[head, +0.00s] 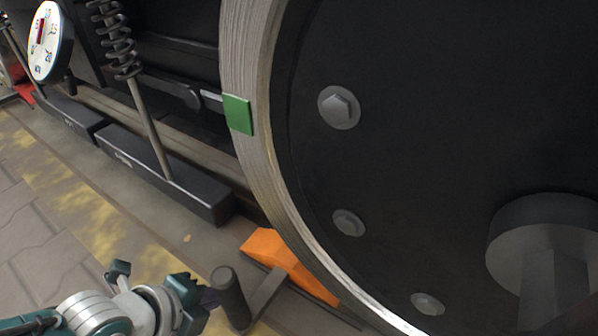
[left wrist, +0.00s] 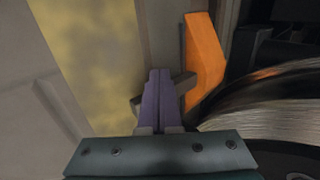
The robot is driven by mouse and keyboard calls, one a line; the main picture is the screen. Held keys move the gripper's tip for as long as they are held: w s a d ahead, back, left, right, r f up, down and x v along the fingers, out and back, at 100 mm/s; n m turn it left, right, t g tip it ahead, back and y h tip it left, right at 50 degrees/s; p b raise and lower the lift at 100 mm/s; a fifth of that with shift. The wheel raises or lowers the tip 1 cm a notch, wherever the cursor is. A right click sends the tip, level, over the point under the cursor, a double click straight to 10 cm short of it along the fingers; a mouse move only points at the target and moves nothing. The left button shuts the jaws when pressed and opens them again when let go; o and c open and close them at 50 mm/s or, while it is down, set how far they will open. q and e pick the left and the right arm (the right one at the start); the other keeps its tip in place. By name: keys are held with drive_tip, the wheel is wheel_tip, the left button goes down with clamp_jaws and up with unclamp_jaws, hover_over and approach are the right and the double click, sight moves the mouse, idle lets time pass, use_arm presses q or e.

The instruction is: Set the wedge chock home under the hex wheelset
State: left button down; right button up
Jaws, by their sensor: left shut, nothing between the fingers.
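The orange wedge chock (head: 285,262) lies on the rail-side floor against the lower left of the big hex-bolted wheel (head: 420,170). Its thin end points under the rim; I cannot tell whether it touches the tread. A dark bar with an upright cylindrical handle (head: 231,298) reaches from the chock towards my gripper. My left gripper (head: 208,298) is shut and empty beside the handle. In the left wrist view its purple fingers (left wrist: 159,78) are together, left of the orange chock (left wrist: 203,62), and hide part of a dark crosspiece. My right gripper is out of view.
A green block (head: 238,114) sits at the wheel rim. A coil spring (head: 118,45), a round dial (head: 46,40) and dark long blocks (head: 165,175) line the left side. The yellow-stained paved floor (head: 60,190) is clear at left.

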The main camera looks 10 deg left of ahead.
sight(245, 315)
use_arm(q)
drive_tip(key=shift+d, duration=0.15)
drive_tip(key=shift+s+d+p, duration=0.4)
drive_tip(key=shift+d+p, duration=0.05)
drive_tip(key=shift+d, duration=0.35)
drive_tip(key=shift+s+d, duration=0.3)
drive_tip(key=shift+d, duration=0.25)
drive_tip(key=shift+s+d+p, duration=0.1)
drive_tip(key=shift+d+p, duration=0.2)
drive_tip(key=shift+d, duration=0.05)
drive_tip(key=shift+s+d, duration=0.15)
drive_tip(key=shift+d, duration=0.35)
drive_tip(key=shift+s+d+p, duration=0.2)
drive_tip(key=shift+s+d, duration=0.05)
drive_tip(key=shift+d, duration=0.35)
drive_tip(key=shift+s+d+p, duration=0.2)
drive_tip(key=shift+s+d, duration=0.05)
drive_tip(key=shift+d, duration=0.3)
idle(0.3)
drive_tip(key=shift+a, duration=0.1)
